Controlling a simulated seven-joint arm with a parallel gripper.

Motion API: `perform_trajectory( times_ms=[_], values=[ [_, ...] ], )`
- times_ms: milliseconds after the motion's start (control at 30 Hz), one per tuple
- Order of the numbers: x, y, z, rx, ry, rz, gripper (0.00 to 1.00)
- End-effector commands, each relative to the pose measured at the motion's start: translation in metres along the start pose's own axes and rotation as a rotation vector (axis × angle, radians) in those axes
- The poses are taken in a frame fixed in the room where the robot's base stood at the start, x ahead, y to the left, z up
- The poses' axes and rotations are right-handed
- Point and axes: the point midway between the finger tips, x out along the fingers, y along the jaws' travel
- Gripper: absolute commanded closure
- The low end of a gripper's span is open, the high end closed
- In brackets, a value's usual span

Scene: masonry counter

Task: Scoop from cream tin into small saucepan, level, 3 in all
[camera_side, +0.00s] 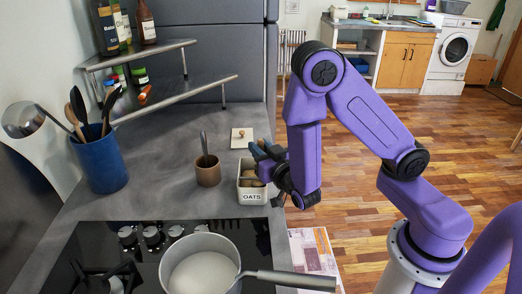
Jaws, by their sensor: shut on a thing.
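The cream tin (252,196), labelled OATS, stands open on the counter behind the hob. My gripper (262,163) is low over the tin's right side, its fingers at the tin's mouth. It is shut on what I take to be the scoop, which is mostly hidden by the fingers and the tin. How full the scoop is cannot be seen. The small saucepan (200,239) sits on the hob in front, with pale white contents and its handle pointing right.
A brown pot (207,175) with a spoon handle in it stands left of the tin. A white square lid (242,138) lies behind. A blue utensil crock (99,165) and a bottle rack (175,97) are at left. The hob (150,262) has knobs behind the saucepan.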

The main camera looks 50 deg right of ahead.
Motion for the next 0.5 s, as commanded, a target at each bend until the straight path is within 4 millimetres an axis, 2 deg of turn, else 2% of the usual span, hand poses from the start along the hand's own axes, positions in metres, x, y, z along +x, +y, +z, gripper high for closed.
perform_trajectory(
  times_ms=[500],
  values=[
    [0.017,0.009,0.000,0.000,0.001,0.003,1.00]
  ],
)
